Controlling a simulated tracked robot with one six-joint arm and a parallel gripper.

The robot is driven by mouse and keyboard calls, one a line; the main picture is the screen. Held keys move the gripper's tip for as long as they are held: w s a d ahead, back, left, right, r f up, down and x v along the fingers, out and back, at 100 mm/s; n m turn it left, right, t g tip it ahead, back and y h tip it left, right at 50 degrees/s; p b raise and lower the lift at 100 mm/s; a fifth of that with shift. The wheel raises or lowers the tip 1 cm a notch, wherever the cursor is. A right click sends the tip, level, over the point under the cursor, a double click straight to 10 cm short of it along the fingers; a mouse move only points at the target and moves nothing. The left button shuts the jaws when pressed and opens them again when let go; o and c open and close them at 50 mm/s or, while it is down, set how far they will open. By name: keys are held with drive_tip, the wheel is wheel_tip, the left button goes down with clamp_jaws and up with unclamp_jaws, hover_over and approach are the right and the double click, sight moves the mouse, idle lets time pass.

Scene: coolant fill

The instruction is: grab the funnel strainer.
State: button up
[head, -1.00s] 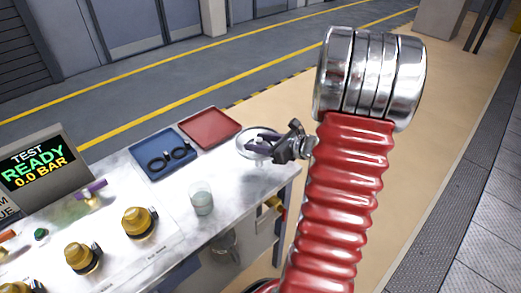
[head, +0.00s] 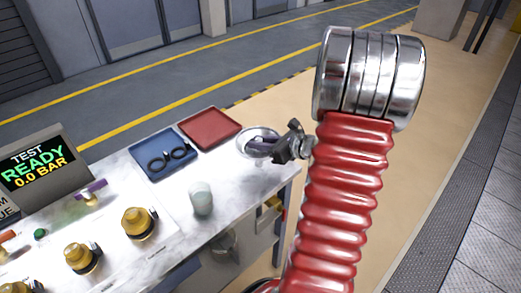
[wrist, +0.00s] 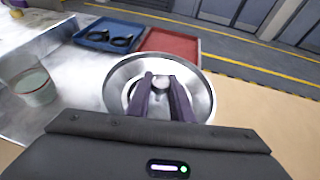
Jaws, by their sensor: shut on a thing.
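The funnel strainer (head: 243,149) is a round, shiny steel bowl at the right end of the bench, below the red tray in the head view. In the wrist view its wide rim (wrist: 117,85) surrounds my fingertips, with a small bright part in the middle. My gripper (head: 257,142) reaches in from the right, its purple fingers over the bowl. In the wrist view my gripper (wrist: 161,82) is shut on the strainer's middle part. The fingers partly hide the grip and the strainer's underside is hidden.
A blue tray (head: 144,168) with black rings and a red tray (head: 211,128) lie behind. A clear cup (head: 201,200) stands in front. Brass fittings (head: 136,224) and a test display (head: 38,168) are at the left.

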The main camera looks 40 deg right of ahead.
sight(258, 139)
clamp_jaws()
drive_tip(key=shift+r, duration=5.05)
